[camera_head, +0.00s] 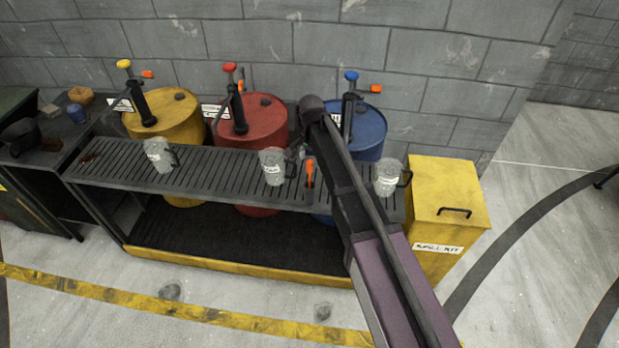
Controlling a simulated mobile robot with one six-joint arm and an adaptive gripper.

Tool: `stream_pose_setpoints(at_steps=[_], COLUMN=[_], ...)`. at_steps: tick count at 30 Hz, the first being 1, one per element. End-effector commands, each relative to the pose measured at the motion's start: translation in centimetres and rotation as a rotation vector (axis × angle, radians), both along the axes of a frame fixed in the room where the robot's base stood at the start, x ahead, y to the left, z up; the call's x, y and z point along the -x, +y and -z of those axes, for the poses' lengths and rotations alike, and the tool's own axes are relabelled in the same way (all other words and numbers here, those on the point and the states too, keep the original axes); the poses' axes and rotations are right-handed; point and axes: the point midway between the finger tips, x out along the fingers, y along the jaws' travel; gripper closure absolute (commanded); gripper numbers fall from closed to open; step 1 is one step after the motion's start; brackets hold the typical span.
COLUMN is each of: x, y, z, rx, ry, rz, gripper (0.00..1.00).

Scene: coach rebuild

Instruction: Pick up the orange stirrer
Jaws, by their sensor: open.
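The orange stirrer (310,173) shows as a small upright orange piece at the slatted bench (225,182), just right of the middle clear jug (272,168). My arm comes in from the lower right and bends at its far end above the bench. My gripper (298,154) shows only in small part, low beside the middle jug and just up and left of the stirrer. It is open, and nothing shows between its fingers. Contact with the stirrer cannot be told. My arm passes close to the stirrer's right side.
More clear jugs stand at the bench's left (158,155) and right (388,177). Behind are a yellow drum (172,115), a red drum (262,122) and a blue drum (368,128), with pumps. A yellow spill kit box (447,192) stands right. The floor in front is open.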

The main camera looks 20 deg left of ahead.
Motion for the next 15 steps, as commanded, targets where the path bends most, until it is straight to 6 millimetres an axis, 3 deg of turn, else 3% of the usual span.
stream_pose_setpoints(at_steps=[6,15], x=[0.3,0.3], y=[0.3,0.3], z=[2.1,3.9], rx=[0.0,0.0], ry=[0.0,0.0], rz=[0.0,0.0], gripper=[0.29,0.29])
